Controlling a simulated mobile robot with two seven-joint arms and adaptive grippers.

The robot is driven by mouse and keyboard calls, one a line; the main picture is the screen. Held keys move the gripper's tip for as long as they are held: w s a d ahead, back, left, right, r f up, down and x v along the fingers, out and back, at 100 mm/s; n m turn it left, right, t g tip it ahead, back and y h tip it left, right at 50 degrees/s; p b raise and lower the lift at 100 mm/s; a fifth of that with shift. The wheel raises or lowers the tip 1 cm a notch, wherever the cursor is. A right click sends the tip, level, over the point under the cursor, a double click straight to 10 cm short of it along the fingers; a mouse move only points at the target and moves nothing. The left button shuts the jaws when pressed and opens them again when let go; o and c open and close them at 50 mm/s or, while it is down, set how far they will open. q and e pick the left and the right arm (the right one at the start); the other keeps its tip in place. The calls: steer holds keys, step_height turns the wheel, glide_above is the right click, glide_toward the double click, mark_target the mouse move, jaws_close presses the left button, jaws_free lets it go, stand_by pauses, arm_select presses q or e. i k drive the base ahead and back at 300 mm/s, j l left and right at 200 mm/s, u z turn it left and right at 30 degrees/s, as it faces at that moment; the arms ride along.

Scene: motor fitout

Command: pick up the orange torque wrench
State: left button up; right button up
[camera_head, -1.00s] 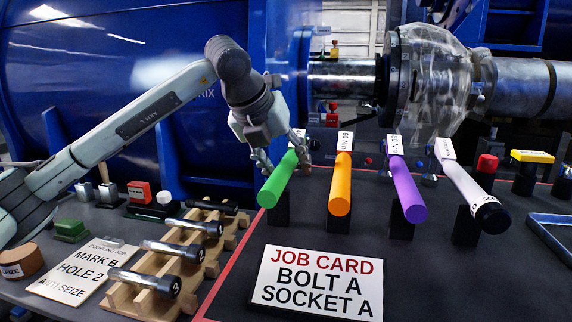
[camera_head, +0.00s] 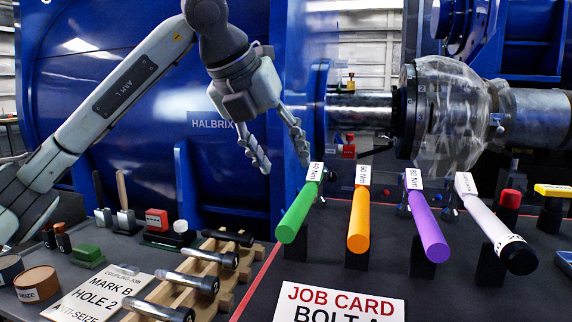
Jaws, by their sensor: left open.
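The orange torque wrench (camera_head: 359,222) rests on a black stand on the dark bench mat, with a white label at its far end. A green wrench (camera_head: 299,213) lies to its left and a purple wrench (camera_head: 427,225) to its right, each on its own stand. My left gripper (camera_head: 283,165) is open and empty. It hangs above and behind the green wrench, to the left of the orange one, apart from both in the picture. My right gripper is not in view.
A white wrench (camera_head: 492,222) stands at the right. A job card (camera_head: 340,302) lies in front. A blue machine with a shaft (camera_head: 362,110) rises behind the bench.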

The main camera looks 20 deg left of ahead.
mark_target(359, 234)
steer(key=k+j, duration=0.15)
steer(key=k, duration=0.35)
steer(key=k+j, duration=0.15)
steer(key=k, duration=0.35)
